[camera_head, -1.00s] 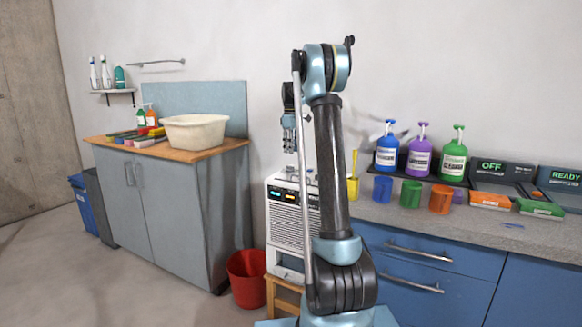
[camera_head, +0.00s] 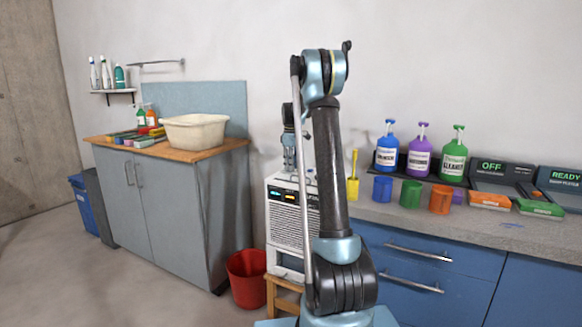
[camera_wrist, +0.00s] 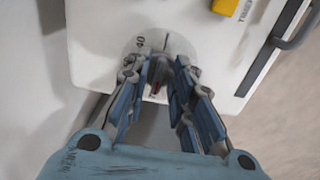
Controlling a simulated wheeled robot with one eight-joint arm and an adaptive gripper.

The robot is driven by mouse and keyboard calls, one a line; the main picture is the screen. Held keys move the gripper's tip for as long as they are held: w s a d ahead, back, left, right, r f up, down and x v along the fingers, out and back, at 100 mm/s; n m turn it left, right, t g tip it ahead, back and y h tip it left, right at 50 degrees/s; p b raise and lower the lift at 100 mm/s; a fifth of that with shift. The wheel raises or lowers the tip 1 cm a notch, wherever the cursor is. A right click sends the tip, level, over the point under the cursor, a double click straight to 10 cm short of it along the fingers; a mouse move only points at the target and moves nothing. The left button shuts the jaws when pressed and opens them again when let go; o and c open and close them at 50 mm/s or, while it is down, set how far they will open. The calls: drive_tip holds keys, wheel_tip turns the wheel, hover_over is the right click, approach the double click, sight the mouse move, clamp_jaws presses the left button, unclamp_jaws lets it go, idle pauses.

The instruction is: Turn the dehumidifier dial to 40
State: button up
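The white dehumidifier (camera_head: 285,222) stands on a small wooden stool, with a dark grille and a lit display on its front. Its white top (camera_wrist: 100,45) fills much of the wrist view. A round pale dial (camera_wrist: 168,43) sits there, with "40" printed beside its upper left edge. A small red mark (camera_wrist: 156,87) shows between my fingers. My gripper (camera_wrist: 166,66) points down at the dial, its fingers apart on either side of it. The fingers hide most of the dial, and I cannot tell if they touch it. In the head view my gripper (camera_head: 289,168) is just above the dehumidifier's top.
A yellow block-like part (camera_wrist: 225,6) and a dark handle (camera_wrist: 292,25) lie near the dial. A red bucket (camera_head: 246,278) stands left of the stool (camera_head: 282,295). The counter (camera_head: 470,228) at right holds bottles, cups and trays. A grey cabinet (camera_head: 160,205) stands at left.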

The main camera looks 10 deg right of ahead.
clamp_jaws()
drive_tip(key=shift+d, duration=0.15)
drive_tip(key=shift+m, duration=0.4)
drive_tip(key=m, duration=0.5)
drive_tip(key=shift+s+a+m, duration=0.1)
drive_tip(key=shift+a+m, duration=0.1)
drive_tip(key=shift+m, duration=0.1)
drive_tip(key=m, duration=0.3)
drive_tip(key=shift+a+m, duration=0.1)
drive_tip(key=shift+m, duration=0.2)
drive_tip(key=m, duration=0.3)
drive_tip(key=shift+m, duration=0.3)
drive_tip(key=m, duration=0.6)
drive_tip(key=shift+a, duration=0.1)
drive_tip(key=m, duration=0.7)
